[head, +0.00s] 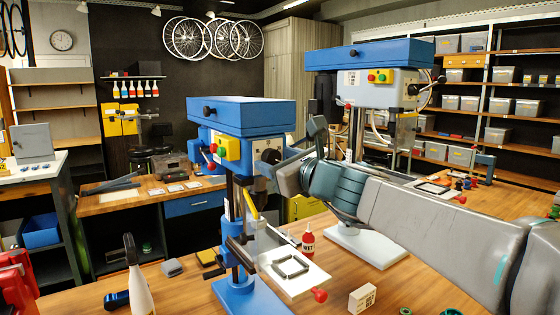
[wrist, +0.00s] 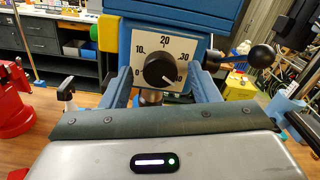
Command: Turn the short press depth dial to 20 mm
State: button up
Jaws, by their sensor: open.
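The short press (head: 240,120) is the blue drill press at the left of the bench in the head view. Its depth dial (wrist: 160,70) is a round black knob on a pale square plate (wrist: 180,45) marked 0, 10, 20 and 30, with a last number mostly hidden at lower right. A pale mark on the knob points to the lower right, past 30. My gripper (wrist: 161,76) is open, with one blue finger on each side of the knob; I cannot tell whether they touch it. In the head view my gripper (head: 286,168) is at the press's right side.
A black ball-ended lever (wrist: 262,56) sticks out right of the dial. A taller blue press (head: 375,75) stands behind at right. A red bottle (head: 308,242), a white bottle (head: 138,278) and a small box (head: 362,298) stand on the bench.

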jog(key=c, duration=1)
